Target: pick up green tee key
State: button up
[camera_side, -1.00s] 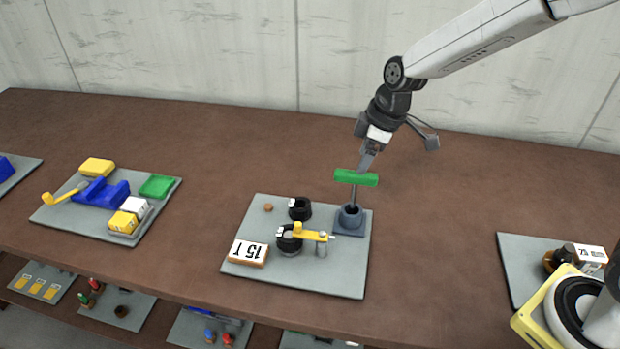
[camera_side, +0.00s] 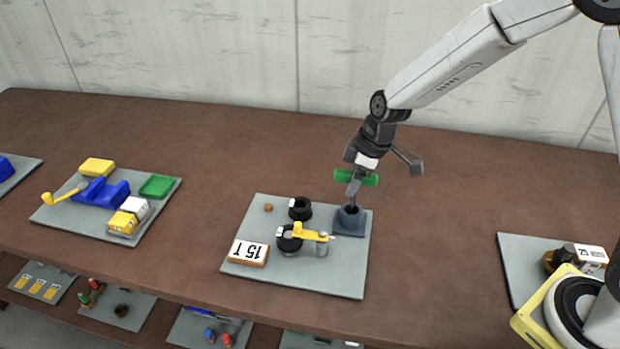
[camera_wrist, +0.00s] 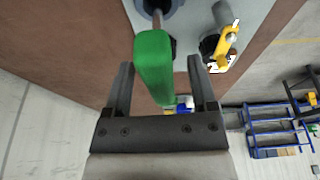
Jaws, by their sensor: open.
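The green tee key (camera_side: 371,180) stands upright in the dark blue-grey holder (camera_side: 349,221) at the right rear of the grey board. Its green crossbar is on top, and its stem goes down into the holder. My gripper (camera_side: 357,182) is at the crossbar, with a finger in front of it in the side view. In the wrist view the green crossbar (camera_wrist: 154,67) lies between the two open fingers (camera_wrist: 160,85), with gaps visible on both sides.
Another board with blue and yellow parts (camera_side: 101,193) lies left. The brown table is clear around the board.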

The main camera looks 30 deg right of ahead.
jog(key=shift+w+a+f, duration=0.1)
jog(key=shift+a+f, duration=0.05)
jog(key=shift+f, duration=0.4)
grip_shut()
dwell(1.4)
